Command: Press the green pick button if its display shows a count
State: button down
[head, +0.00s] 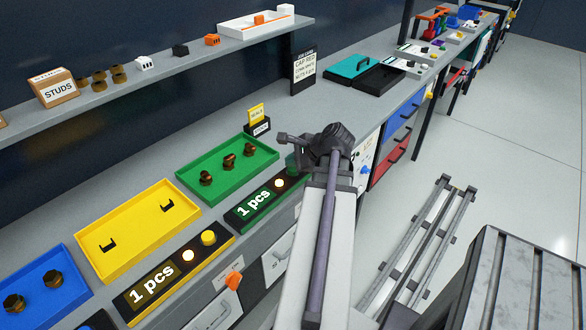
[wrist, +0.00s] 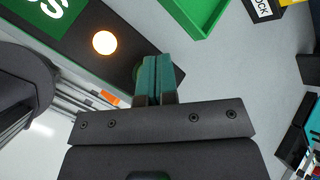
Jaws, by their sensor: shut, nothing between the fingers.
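The green-framed pick display (head: 256,202) stands at the bench's front edge below the green tray and reads "1 pcs". Its round lamp (head: 279,183) is lit. In the wrist view the lamp (wrist: 104,42) glows, and part of the white lettering (wrist: 45,8) shows. The green button (wrist: 139,71) is mostly hidden behind my fingers; only a dark green edge shows. My gripper (wrist: 160,62) is shut and empty, its teal fingertips over the button's end of the panel. I cannot tell whether they touch the button.
The green tray (head: 188,171) holds several brown bolts. Left of it are a yellow tray (head: 88,237) and a yellow display (head: 161,285), also reading "1 pcs" with a lit lamp. A small black-and-yellow card holder (head: 257,128) stands near my gripper. A shelf (head: 130,86) runs above.

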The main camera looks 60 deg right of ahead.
aim_at(293, 169)
jog(key=shift+f+b, duration=0.45)
jog(key=shift+f, duration=0.05)
dwell(0.3)
jog(key=shift+r+p, duration=0.95)
notch_tip(293, 169, up, 5)
jog(key=p, duration=0.5)
dwell(0.6)
